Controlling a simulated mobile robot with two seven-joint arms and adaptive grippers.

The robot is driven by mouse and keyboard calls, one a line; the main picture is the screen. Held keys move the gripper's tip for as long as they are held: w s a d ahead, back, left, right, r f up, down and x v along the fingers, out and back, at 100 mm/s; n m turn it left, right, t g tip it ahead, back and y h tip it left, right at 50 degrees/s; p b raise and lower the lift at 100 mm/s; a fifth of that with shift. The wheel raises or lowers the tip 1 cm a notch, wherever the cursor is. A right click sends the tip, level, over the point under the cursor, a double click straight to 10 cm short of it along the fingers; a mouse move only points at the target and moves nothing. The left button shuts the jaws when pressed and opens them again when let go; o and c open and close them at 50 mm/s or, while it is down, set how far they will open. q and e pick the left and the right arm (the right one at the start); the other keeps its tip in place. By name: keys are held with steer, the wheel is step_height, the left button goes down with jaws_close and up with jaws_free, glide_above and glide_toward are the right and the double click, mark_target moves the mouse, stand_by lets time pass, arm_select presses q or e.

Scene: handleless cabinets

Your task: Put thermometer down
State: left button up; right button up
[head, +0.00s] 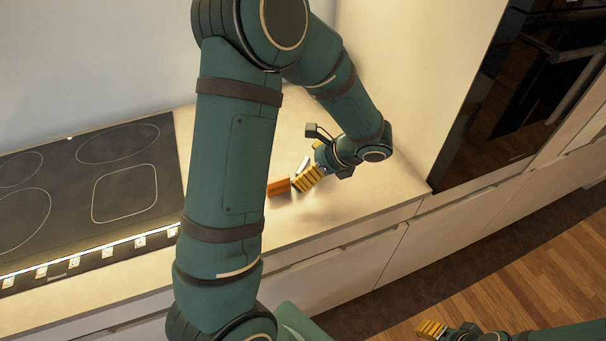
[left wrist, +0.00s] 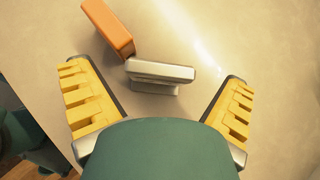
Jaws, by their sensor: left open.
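My left gripper (head: 307,178) is low over the counter, with its yellow fingers spread wide in the left wrist view (left wrist: 158,78). A pale grey, flat-topped object (left wrist: 160,71) lies between and just ahead of the fingers, apart from both. An orange block (left wrist: 108,28) lies beside it, close to or touching its left end; the block also shows in the head view (head: 278,187). Neither object is clearly recognisable as the thermometer. My right gripper (head: 431,328) is low at the bottom of the head view, over the floor; its opening is unclear.
The pale counter (head: 340,208) is bare around the two objects. A black cooktop (head: 95,185) is set into it at the left. A tall cabinet side (head: 425,80) and a dark oven (head: 525,80) bound it at the right. Handleless cabinet fronts (head: 345,270) lie below.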

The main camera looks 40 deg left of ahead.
mark_target(306, 165)
arm_select(q)
steer(key=shift+a+f, duration=0.2)
steer(key=shift+f, duration=0.05)
steer(key=shift+r, duration=0.1)
steer(key=c, duration=1.3)
step_height(306, 165, up, 10)
steer(key=shift+p, duration=1.25)
steer(key=w+d+m+t+h, duration=0.3)
steer(key=w+d+m+t, duration=0.1)
steer(key=d+m, duration=0.4)
steer(key=w+d+m+t+h, duration=0.3)
steer(key=w+d+m+t, duration=0.2)
steer(key=m, duration=0.5)
steer(key=d+t, duration=0.2)
steer(key=d, duration=0.1)
steer(key=shift+d+f, duration=0.35)
steer(key=shift+d, duration=0.05)
